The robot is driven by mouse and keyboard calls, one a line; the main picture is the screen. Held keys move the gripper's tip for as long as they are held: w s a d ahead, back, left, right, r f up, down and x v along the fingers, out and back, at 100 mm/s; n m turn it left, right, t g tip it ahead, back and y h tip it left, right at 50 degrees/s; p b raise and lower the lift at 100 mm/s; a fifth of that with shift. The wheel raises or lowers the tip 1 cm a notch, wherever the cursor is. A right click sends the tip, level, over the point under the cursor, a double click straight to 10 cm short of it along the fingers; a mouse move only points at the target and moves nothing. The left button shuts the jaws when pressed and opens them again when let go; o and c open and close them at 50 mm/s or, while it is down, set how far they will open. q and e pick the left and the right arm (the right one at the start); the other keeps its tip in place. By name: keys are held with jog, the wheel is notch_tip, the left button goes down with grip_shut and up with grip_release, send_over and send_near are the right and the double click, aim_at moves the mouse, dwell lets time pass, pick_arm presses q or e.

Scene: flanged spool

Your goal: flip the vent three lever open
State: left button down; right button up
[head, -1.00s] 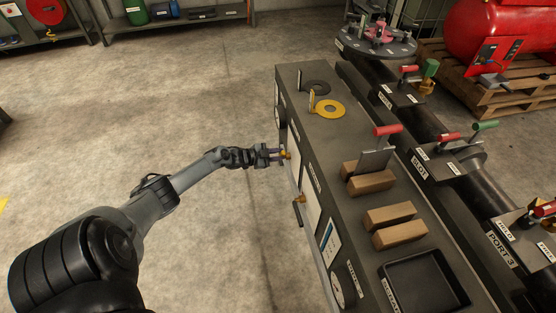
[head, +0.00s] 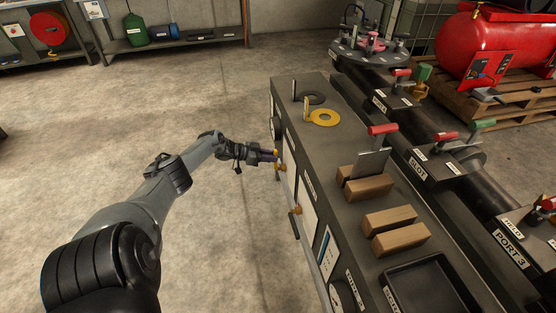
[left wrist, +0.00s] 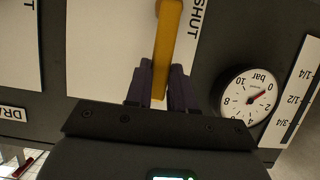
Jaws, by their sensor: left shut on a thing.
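A yellow lever (left wrist: 168,40) stands on the bench's front panel, beside a white plate with the word SHUT, upside down in the left wrist view. My left gripper (left wrist: 160,78) is shut on this lever, with its dark fingers on either side of the lever's end. In the head view my left gripper (head: 275,157) is at the bench's front face, with small yellow parts of the lever (head: 282,168) showing at its fingertips. The lever's number cannot be read. My right gripper is not in view.
The dark bench (head: 350,174) carries a yellow ring (head: 324,117), brown blocks (head: 395,220) and a black tray (head: 430,290). Another orange valve (head: 296,210) sits nearer on the front panel. A pressure gauge (left wrist: 250,92) is beside the lever. The floor left of the bench is clear.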

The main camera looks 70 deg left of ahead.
pick_arm(q)
jog(key=shift+f, duration=0.2)
jog(key=c, duration=1.2)
grip_release()
jog(key=shift+o, duration=1.2)
jog(key=shift+r, duration=0.1)
jog(key=shift+r, duration=0.1)
jog(key=p+v, duration=0.7)
jog(key=v, duration=0.3)
jog(key=shift+s, duration=0.4)
